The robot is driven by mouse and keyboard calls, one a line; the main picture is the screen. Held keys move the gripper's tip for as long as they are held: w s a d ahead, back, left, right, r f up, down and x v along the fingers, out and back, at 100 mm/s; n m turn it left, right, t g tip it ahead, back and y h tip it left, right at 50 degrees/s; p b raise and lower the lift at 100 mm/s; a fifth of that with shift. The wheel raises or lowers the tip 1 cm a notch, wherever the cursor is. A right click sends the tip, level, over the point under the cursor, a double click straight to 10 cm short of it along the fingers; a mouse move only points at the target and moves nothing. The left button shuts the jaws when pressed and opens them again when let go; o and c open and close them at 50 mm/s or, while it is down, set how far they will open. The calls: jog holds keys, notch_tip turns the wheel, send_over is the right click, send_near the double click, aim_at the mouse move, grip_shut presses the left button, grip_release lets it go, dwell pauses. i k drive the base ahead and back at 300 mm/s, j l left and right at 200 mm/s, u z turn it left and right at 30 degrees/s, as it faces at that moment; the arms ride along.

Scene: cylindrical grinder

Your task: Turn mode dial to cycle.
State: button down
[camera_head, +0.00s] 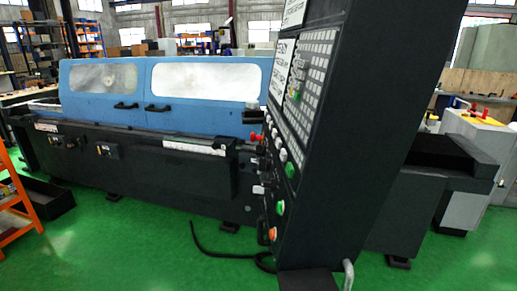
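The black control cabinet (345,150) of the grinder stands at centre right in the head view, and its panel is seen at a steep angle. The panel carries a keypad (312,75) above a column of round controls, among them a pale button (283,155), a green button (280,207) and an orange-red button (273,233). The mode dial is too small to tell apart from the other controls, and its setting cannot be read. My gripper is not in view.
The grinder's blue enclosure (205,110), with two windows and handles, runs along the left behind the cabinet. A black cable (205,249) lies on the green floor. An orange rack (12,195) stands at the far left. Open green floor (120,255) lies in front of the grinder.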

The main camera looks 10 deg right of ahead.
aim_at(260, 150)
jog(key=i+j+u, duration=0.25)
jog(key=i, duration=0.15)
jog(key=i+j+u, duration=0.25)
jog(key=i, duration=0.2)
jog(key=i+u, duration=0.3)
jog(key=i, duration=0.15)
